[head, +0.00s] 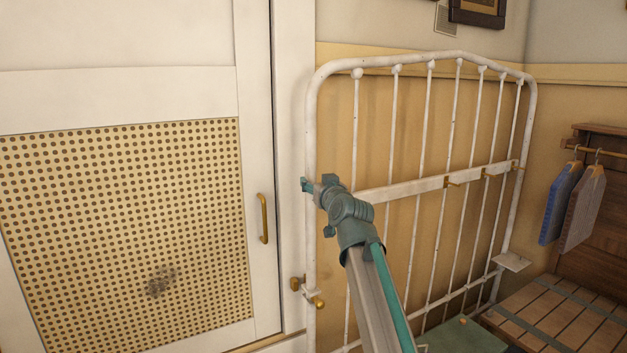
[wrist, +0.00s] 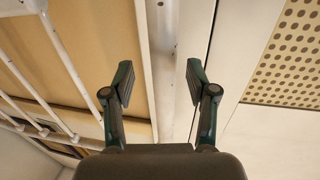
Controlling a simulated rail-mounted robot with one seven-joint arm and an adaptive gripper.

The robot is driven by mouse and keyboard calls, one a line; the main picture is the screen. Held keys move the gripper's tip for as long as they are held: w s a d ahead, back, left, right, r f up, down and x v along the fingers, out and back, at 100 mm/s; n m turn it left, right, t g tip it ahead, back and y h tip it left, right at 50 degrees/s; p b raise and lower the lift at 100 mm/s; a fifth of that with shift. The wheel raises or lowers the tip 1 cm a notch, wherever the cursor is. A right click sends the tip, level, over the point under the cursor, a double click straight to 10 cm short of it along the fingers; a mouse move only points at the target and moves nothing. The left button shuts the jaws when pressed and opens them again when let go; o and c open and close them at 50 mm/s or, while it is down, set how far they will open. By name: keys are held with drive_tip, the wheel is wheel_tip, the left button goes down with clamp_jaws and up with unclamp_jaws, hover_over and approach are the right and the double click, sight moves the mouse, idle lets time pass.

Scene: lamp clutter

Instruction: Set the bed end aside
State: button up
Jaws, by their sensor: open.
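The bed end (head: 447,183) is a white-painted metal frame with a curved top rail, thin upright bars and a flat crossbar. It stands upright against the yellow wall, right of the white cabinet door. My gripper (head: 308,185) is at its left post, about mid-height. In the wrist view the two fingers of my gripper (wrist: 160,78) are spread apart. The white post of the bed end (wrist: 158,50) runs between them in the picture. I cannot tell how deep it sits between the fingers, and neither finger is clearly touching it.
The white cabinet door (head: 120,85) with a perforated panel and brass handle (head: 263,218) is close on the left. A slatted wooden bench (head: 570,308) and hanging clothes (head: 580,207) are at right. A picture frame (head: 478,10) hangs above.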

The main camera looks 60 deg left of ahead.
drive_tip(key=v, duration=0.7)
drive_tip(key=shift+d, duration=0.4)
